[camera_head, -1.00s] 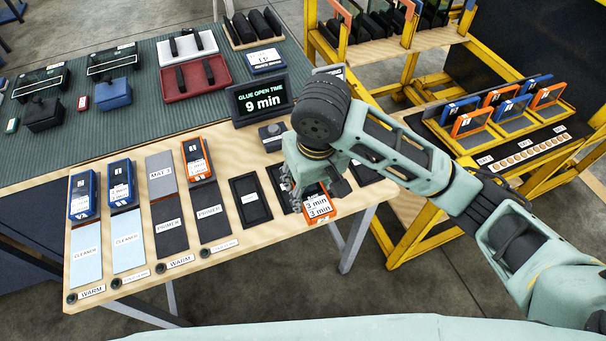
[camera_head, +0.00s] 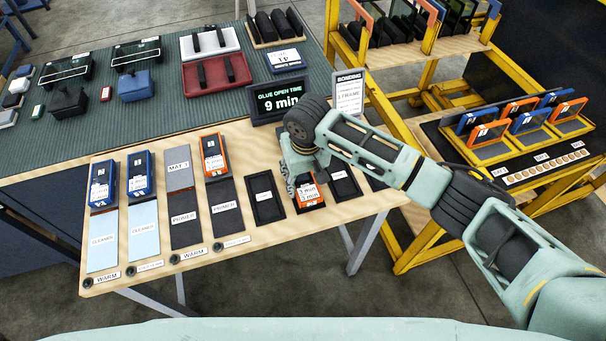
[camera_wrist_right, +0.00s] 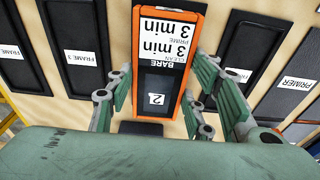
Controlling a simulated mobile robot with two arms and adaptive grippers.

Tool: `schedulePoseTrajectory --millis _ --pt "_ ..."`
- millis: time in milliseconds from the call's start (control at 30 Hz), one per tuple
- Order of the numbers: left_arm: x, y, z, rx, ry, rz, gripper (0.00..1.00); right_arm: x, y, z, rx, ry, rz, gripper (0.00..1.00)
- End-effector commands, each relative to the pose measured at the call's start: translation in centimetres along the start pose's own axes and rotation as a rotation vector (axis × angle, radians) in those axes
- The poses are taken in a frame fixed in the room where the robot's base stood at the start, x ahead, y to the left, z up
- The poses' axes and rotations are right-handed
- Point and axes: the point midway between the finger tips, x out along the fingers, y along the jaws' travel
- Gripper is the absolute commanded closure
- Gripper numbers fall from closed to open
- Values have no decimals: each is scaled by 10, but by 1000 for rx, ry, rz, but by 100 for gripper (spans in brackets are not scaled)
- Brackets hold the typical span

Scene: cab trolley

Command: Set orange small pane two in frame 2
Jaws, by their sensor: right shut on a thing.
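The orange small pane two (camera_head: 309,194) has an orange rim and a white "3 min" label. In the right wrist view the pane (camera_wrist_right: 158,77) also carries a "BARE" label and the number 2. My right gripper (camera_head: 294,192) is shut on the pane, with a finger along each long side in the wrist view (camera_wrist_right: 165,95). The pane is above the dark frame slot between two labelled frame trays. That slot is mostly hidden by the pane and gripper, so I cannot tell whether the pane touches it. My left gripper is out of view.
A dark frame tray (camera_head: 265,208) lies to the left and another (camera_head: 345,187) to the right. A glue timer (camera_head: 277,99) reading 9 min stands behind. A yellow rack (camera_head: 425,75) is at the right.

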Motion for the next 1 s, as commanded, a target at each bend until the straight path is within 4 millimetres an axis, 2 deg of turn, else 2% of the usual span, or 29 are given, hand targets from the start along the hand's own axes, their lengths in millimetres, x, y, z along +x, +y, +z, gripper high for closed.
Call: schedulePoseTrajectory --millis 367,400,600,1000 --pt "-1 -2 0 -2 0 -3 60 4 -1 0 0 1 -2 90" --pt "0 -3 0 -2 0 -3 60 5 -1 0 0 1 -1 50" --pt "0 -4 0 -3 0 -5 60 5 0 1 0 1 -1 33" --pt "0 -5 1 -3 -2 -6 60 -1 0 0 -1 2 -1 33"
